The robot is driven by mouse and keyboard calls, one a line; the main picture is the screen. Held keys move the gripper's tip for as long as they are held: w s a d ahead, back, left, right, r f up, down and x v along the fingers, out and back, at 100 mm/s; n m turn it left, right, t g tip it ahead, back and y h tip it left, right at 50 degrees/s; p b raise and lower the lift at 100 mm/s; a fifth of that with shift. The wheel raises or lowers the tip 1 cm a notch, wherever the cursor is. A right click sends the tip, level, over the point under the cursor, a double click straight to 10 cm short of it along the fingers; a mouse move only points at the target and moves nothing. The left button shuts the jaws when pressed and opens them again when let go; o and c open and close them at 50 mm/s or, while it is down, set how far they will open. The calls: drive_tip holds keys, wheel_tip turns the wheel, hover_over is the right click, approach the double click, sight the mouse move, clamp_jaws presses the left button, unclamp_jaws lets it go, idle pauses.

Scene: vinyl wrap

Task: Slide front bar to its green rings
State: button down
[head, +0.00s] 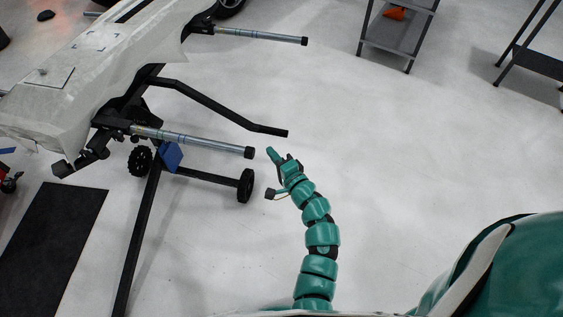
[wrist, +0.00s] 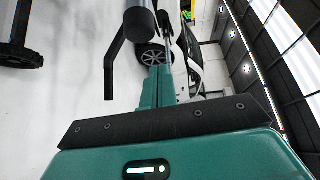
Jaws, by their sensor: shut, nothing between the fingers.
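A silver bar with a black end cap (head: 195,141) sticks out to the right from the near side of the black stand. A second silver bar (head: 258,35) sticks out farther back. I cannot tell for sure which is the front bar, and I cannot make out green rings on either. My gripper (head: 271,153) is just right of the nearer bar's cap, apart from it. In the wrist view, my shut, empty teal fingers (wrist: 158,88) point toward a dark cylindrical bar end (wrist: 139,22) near the top.
The black stand (head: 145,215) has small wheels and a bent black arm (head: 215,105) between the silver bars. A pale wrapped panel (head: 75,75) rests on it. A grey shelf cart (head: 397,35) stands at the back right. The floor right of my gripper is clear.

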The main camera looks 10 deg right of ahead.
sight(225, 148)
drive_tip(key=a, duration=0.1)
drive_tip(key=w+a, duration=0.1)
drive_tip(key=a, duration=0.1)
drive_tip(key=shift+a+f, duration=0.15)
drive_tip(key=shift+a, duration=0.15)
drive_tip(key=w+a, duration=0.1)
drive_tip(key=a, duration=0.2)
drive_tip(key=w+a+b, duration=0.1)
drive_tip(key=a, duration=0.3)
drive_tip(key=w+a+b, duration=0.1)
drive_tip(key=w+a, duration=0.1)
drive_tip(key=a, duration=0.2)
drive_tip(key=shift+a, duration=0.15)
